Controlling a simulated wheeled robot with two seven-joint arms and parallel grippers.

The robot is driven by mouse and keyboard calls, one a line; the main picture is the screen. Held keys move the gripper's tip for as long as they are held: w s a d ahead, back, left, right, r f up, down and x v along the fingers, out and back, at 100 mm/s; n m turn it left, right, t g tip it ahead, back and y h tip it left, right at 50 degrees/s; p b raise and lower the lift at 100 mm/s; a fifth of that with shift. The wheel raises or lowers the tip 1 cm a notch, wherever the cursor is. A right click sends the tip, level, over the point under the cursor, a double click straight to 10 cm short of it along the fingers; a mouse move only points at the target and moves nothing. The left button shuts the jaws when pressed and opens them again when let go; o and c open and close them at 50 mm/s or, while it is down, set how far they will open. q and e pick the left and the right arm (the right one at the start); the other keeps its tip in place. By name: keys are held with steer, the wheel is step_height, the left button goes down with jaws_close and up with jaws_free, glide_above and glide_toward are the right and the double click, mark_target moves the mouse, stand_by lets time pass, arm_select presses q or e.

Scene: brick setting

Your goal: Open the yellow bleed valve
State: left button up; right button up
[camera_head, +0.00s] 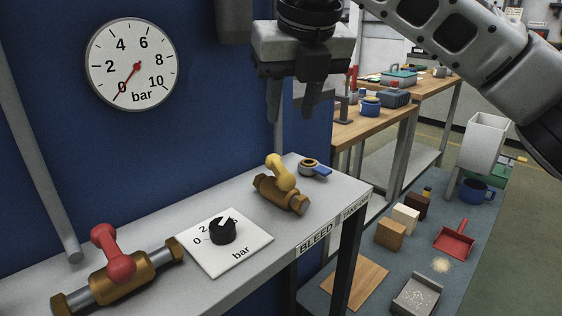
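The yellow bleed valve (282,174) sits on a brass body on the grey bench above the BLEED label. Its yellow lever lies across the body and points up toward the back. My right gripper (291,112) hangs above the valve, fingers pointing down, open and empty, clear of the lever. The round pressure gauge (150,55) on the blue panel has its red needle at about 0 bar. My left gripper is not in view.
A red-handled valve (118,262) and a black knob (222,230) on a white bar-scale plate stand left on the bench (268,255). A ring-shaped part with a blue tab (314,168) lies behind the yellow valve. A lower blue-grey surface at right holds blocks, a red dustpan (454,240) and a blue mug (477,190).

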mark_target(280, 166)
steer(key=x, duration=1.2)
steer(key=shift+s+a+f, duration=0.1)
jaws_close()
